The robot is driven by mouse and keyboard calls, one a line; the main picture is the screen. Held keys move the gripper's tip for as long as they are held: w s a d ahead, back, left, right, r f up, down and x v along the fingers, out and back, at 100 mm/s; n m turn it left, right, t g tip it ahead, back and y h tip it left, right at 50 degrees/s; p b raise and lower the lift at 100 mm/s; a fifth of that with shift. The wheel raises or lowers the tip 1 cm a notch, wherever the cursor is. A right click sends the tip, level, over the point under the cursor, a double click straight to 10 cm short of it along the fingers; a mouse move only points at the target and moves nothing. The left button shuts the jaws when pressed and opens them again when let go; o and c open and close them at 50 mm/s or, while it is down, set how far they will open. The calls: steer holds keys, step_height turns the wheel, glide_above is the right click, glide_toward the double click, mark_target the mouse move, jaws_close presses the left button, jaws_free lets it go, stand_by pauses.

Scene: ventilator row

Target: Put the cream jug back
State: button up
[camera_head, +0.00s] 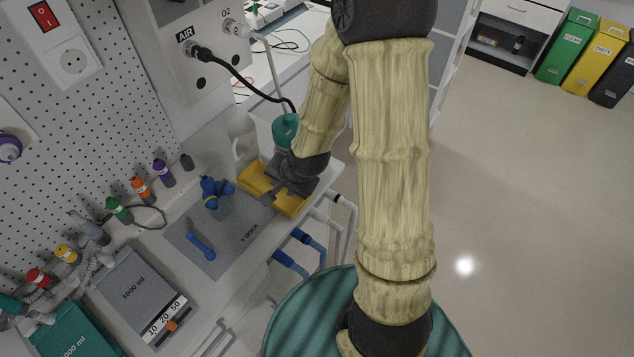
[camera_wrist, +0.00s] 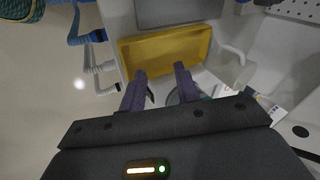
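The cream jug (camera_head: 241,135) stands upright on the worktop behind the yellow tray (camera_head: 252,193). In the wrist view the jug (camera_wrist: 228,70) lies right of the tray (camera_wrist: 165,50), its curved handle towards the top. My gripper (camera_head: 275,192) is over the tray. In the wrist view its two purple-grey fingers (camera_wrist: 160,72) are apart, with tray surface between the tips and nothing held. The jug is outside the fingers. My arm hides part of the tray in the head view.
A grey mat (camera_head: 228,248) holds blue fittings in front of the tray. Blue-and-white tubes hang at the worktop edge.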

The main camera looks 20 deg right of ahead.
steer(key=s+d+r+n+g+h, duration=0.2)
steer(key=s+d+r+n, duration=0.3)
steer(key=s+r+n, duration=0.4)
steer(key=shift+s+r, duration=0.35)
steer(key=shift+r, duration=0.25)
steer(key=shift+c, duration=0.4)
